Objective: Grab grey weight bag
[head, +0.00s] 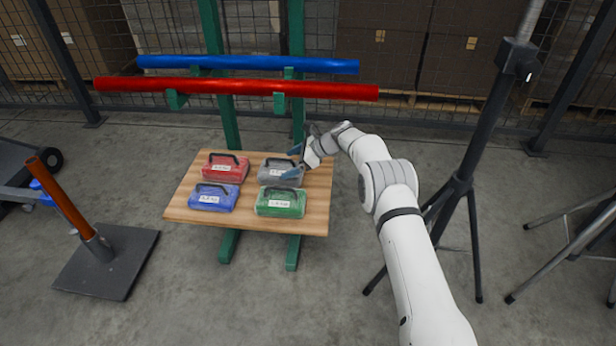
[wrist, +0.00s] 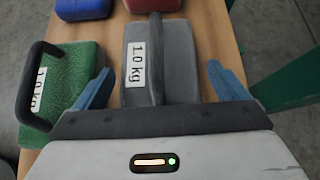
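The grey weight bag (head: 279,172) lies at the back right of the wooden board in the head view, partly covered by my gripper. In the wrist view the grey bag (wrist: 176,52) lies straight ahead, with a dark handle across its top and a white "1.0 kg" label. My gripper (wrist: 160,82) is open, its two blue fingers apart on either side of the near part of the bag. I cannot tell whether the fingers touch it. In the head view my gripper (head: 293,162) reaches in from the right.
A red bag (head: 225,170), a blue bag (head: 213,199) and a green bag (head: 281,205) share the wooden board (head: 250,226). The green bag is close beside my gripper. Red (head: 240,88) and blue (head: 250,64) bars hang on the green rack behind. A black tripod (head: 465,180) stands right.

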